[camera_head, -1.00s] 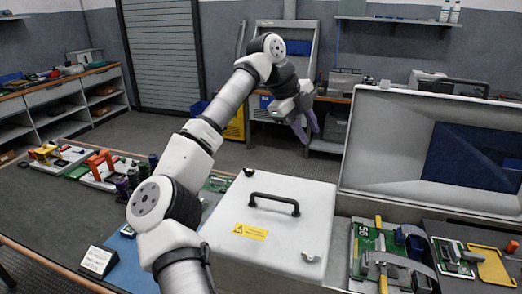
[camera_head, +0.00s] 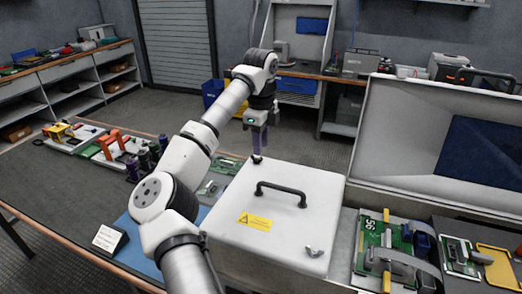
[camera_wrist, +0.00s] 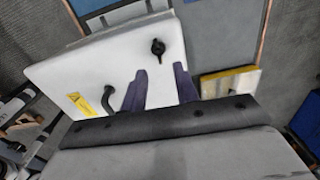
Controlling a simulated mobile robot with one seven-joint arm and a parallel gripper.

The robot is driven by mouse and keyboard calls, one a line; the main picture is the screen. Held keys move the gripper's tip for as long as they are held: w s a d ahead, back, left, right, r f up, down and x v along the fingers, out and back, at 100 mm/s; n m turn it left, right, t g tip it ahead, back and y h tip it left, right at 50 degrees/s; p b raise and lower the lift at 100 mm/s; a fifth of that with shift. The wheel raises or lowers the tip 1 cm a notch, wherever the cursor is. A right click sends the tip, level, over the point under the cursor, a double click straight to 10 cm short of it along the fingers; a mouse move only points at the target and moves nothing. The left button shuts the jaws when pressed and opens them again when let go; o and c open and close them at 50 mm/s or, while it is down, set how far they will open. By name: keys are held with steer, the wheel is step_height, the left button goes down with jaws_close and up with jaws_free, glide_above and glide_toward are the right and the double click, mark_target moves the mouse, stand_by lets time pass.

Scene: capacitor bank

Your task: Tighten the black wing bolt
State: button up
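The black wing bolt (camera_head: 257,158) sits on the far left corner of the white box lid (camera_head: 300,187). It also shows in the wrist view (camera_wrist: 158,48), upper middle, just beyond my fingertips. My gripper (camera_head: 262,142) hangs pointing down above that corner in the head view. In the wrist view my gripper (camera_wrist: 161,68) has two dark purple fingers with a clear gap between them. Nothing is held. The fingers appear apart from the bolt, though their exact height above it is hard to tell.
A black handle (camera_head: 281,192) stands up from the lid. A silver wing bolt (camera_head: 314,251) sits at its near right corner. Tools and parts lie on the bench at the left.

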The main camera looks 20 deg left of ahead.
mark_target(257, 159)
steer(key=shift+f+p, duration=0.45)
steer(key=shift+f, duration=1.5)
steer(key=shift+c, duration=0.4)
jaws_close()
